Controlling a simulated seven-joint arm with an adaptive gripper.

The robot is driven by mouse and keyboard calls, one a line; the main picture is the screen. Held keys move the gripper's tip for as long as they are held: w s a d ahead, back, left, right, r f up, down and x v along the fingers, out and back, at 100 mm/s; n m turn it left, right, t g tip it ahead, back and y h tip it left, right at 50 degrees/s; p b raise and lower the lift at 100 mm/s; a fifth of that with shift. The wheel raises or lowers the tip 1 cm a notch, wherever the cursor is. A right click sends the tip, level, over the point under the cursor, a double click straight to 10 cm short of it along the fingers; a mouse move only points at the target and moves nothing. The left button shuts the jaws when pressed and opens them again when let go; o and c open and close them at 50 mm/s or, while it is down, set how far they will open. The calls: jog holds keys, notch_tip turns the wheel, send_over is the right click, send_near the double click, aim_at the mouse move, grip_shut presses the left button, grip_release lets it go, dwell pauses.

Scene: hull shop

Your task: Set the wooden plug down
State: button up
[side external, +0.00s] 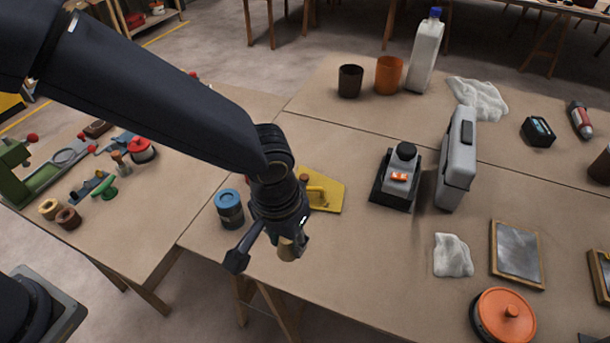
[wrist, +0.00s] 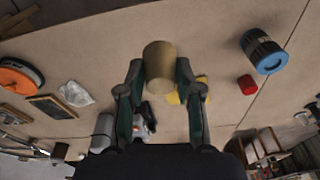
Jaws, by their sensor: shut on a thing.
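The wooden plug (wrist: 159,72) is a short tan cylinder between the two fingers of my gripper (wrist: 160,82) in the wrist view. My gripper is shut on it. In the side view the plug (side external: 288,249) shows low at the end of my gripper (side external: 279,243), partly hidden by a finger. It is over the front part of the near table (side external: 380,270). I cannot tell whether its lower end touches the tabletop.
A blue-lidded jar (side external: 229,208) stands left of my gripper, and a yellow plate with a handle (side external: 327,194) lies behind it. A black-and-grey device (side external: 398,178) and a grey case (side external: 457,160) stand to the right. Bare tabletop lies right of my gripper.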

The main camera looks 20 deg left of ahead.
jog(key=shift+m, duration=0.3)
jog(key=d, duration=0.1)
jog(key=w+d+f, duration=0.1)
jog(key=d, duration=0.3)
jog(key=shift+w+f, duration=0.35)
jog(key=shift+f, duration=0.05)
jog(key=w+d+f, duration=0.1)
jog(key=w, duration=0.1)
jog(key=w+d+f, duration=0.3)
jog(key=w+d, duration=0.1)
jog(key=shift+w+d+f, duration=0.2)
jog(key=shift+w+f, duration=0.05)
jog(key=shift+w, duration=0.1)
jog(key=w+d+f, duration=0.1)
jog(key=w+f, duration=0.1)
jog(key=f, duration=0.1)
jog(key=w+d+f, duration=0.1)
jog(key=f, duration=0.1)
jog(key=shift+w+d, duration=0.2)
jog(key=shift+d, duration=0.15)
jog(key=shift+w+d+f, duration=0.1)
jog(key=shift+w+f, duration=0.05)
jog(key=shift+f, duration=1.7)
jog(key=shift+f, duration=0.1)
jog(key=o, duration=0.8)
jog(key=shift+o, duration=0.2)
